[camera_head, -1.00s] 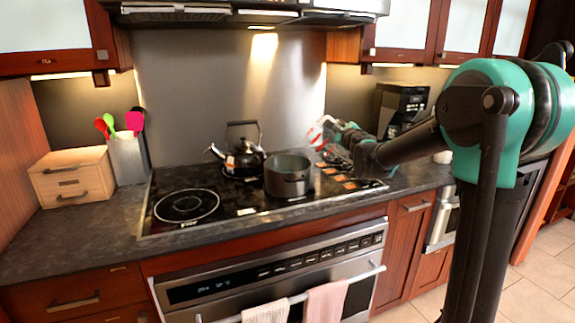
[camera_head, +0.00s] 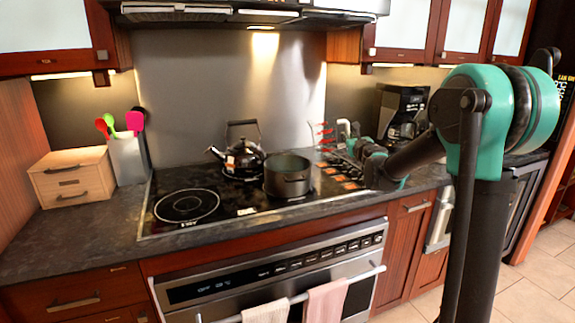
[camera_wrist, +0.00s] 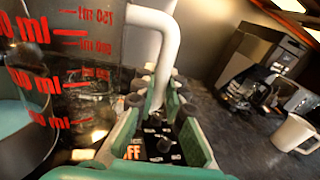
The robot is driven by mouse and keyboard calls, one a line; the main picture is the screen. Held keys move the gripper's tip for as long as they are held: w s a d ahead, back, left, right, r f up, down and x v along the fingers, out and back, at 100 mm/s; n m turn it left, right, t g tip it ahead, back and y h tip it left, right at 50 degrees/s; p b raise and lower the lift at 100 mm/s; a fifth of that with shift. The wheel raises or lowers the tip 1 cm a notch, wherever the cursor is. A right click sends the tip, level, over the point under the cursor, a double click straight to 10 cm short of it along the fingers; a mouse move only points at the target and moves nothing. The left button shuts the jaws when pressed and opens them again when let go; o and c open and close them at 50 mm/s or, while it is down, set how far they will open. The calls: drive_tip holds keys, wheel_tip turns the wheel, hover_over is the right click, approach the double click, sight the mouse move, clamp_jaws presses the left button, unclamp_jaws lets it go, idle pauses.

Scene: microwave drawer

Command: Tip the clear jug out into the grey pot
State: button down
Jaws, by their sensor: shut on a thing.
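The clear jug (camera_head: 322,135) has red markings and a white handle. It is held upright or nearly so, above the right back of the stove, just right of and behind the grey pot (camera_head: 287,180). My gripper (camera_head: 352,146) is shut on the jug's handle. In the wrist view the jug (camera_wrist: 75,60) fills the left side, and my gripper (camera_wrist: 158,118) closes around the lower handle. The pot stands upright on the stove with its top open. A rounded grey-blue surface at the wrist view's left edge may be the pot. I cannot tell what the jug contains.
A black kettle (camera_head: 243,157) stands on the stove left of the pot. A coffee maker (camera_head: 402,110) stands on the counter at the right. A white mug (camera_wrist: 294,133) shows in the wrist view. The range hood (camera_head: 250,12) hangs above. The front left burner (camera_head: 187,205) is clear.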

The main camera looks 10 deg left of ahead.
drive_tip(key=shift+r, duration=0.1)
drive_tip(key=shift+r, duration=1.95)
